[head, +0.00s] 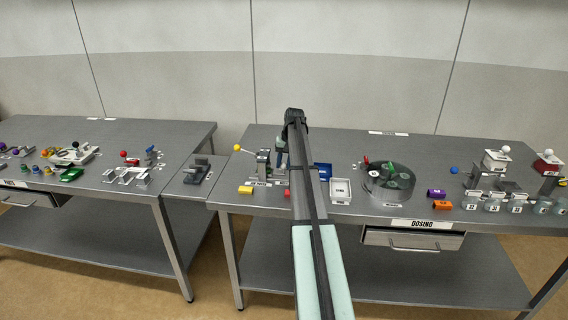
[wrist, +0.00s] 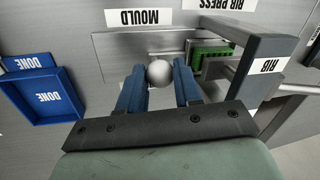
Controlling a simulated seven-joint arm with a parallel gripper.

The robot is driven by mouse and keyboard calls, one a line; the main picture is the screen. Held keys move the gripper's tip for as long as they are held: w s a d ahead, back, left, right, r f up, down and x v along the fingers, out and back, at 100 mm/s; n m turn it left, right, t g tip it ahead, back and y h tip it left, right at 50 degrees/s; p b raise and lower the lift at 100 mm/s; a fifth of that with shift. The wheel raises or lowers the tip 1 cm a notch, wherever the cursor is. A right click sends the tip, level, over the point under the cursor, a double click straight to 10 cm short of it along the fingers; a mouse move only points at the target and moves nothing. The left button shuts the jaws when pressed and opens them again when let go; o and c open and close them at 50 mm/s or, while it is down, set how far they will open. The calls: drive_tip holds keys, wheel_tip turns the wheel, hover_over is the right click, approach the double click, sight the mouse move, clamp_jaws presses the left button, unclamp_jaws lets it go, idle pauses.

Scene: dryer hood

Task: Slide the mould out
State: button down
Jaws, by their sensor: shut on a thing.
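My gripper (wrist: 160,82) is shut on a pale grey ball knob (wrist: 159,73), with a blue finger on each side of it. A green ribbed piece (wrist: 211,55) lies at the slide's right, beside the grey press frame (wrist: 262,55) marked "RIB". How far the mould sits inside the press is hidden. In the head view, the press (head: 263,160) stands left of my arm, which hides the knob and most of my gripper.
A blue tray (wrist: 45,97) marked "DONE" lies left of my gripper in the wrist view. In the head view, a yellow ball lever (head: 237,147) stands left of the press.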

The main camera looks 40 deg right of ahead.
drive_tip(key=s+d, duration=0.7)
idle(0.3)
drive_tip(key=shift+d, duration=0.1)
drive_tip(key=c, duration=0.8)
unclamp_jaws()
drive_tip(key=shift+s, duration=0.1)
drive_tip(key=r, duration=0.4)
drive_tip(key=s+d+r, duration=0.1)
drive_tip(key=r, duration=0.4)
drive_tip(key=d+r, duration=0.1)
drive_tip(key=r, duration=0.3)
drive_tip(key=shift+s+r, duration=0.2)
drive_tip(key=shift+r, duration=0.1)
